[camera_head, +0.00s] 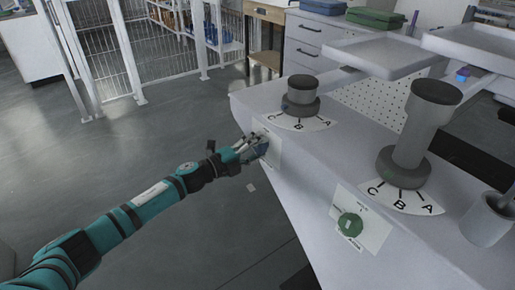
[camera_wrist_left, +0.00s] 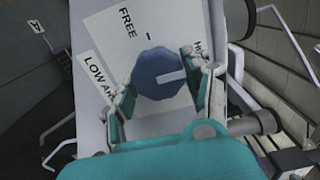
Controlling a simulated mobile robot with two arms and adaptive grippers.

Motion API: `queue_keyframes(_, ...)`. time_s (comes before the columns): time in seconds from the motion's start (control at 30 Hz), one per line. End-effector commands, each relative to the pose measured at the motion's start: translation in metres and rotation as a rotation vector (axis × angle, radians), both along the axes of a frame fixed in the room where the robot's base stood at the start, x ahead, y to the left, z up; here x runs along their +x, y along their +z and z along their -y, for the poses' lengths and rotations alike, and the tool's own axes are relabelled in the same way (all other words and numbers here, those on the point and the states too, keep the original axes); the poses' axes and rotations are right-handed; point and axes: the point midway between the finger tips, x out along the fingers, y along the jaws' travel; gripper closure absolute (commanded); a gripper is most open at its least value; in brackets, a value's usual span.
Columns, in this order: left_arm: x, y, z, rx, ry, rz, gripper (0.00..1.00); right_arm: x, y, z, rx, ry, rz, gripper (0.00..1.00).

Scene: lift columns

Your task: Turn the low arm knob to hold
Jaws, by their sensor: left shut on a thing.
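The low arm knob is a blue, many-sided dial (camera_wrist_left: 150,72) with a white pointer bar, on a white label plate (camera_wrist_left: 130,25) reading "FREE", a partly hidden "HO…" and "LOW AR…". In the left wrist view the bar points right, toward the "HO…" side. My left gripper (camera_wrist_left: 163,88) has a finger on either side of the dial and is shut on it. In the head view my left gripper (camera_head: 257,149) reaches the side face of the grey bench and mostly covers the blue knob (camera_head: 262,150). My right gripper is not in view.
A green knob (camera_head: 350,225) sits on another plate nearer on the bench (camera_head: 300,165). A short column (camera_head: 301,92) and a tall column (camera_head: 418,130) stand on top beside A, B, C dials. A grey cup (camera_head: 487,220) stands at right. The floor at left is clear.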

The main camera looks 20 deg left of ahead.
Motion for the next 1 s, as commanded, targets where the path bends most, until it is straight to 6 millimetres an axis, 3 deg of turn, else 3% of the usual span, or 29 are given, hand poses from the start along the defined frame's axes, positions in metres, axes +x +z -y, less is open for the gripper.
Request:
queue_keyframes(0.3,-0.001,-0.002,0.000,0.005,-0.002,0.000,0.82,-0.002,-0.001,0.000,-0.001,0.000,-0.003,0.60)
queue_keyframes(0.33,-0.001,-0.002,0.000,0.005,-0.002,0.000,0.47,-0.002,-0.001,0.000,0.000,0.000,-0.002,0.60)
queue_keyframes(0.5,-0.001,-0.001,0.000,0.004,-0.001,-0.001,0.28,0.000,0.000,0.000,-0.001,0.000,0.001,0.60)
queue_keyframes(0.8,-0.002,-0.001,-0.002,0.003,0.000,0.000,0.28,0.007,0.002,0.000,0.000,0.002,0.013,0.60)
queue_keyframes(1.0,-0.026,-0.003,-0.020,0.003,0.000,-0.004,0.28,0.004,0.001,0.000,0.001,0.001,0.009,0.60)
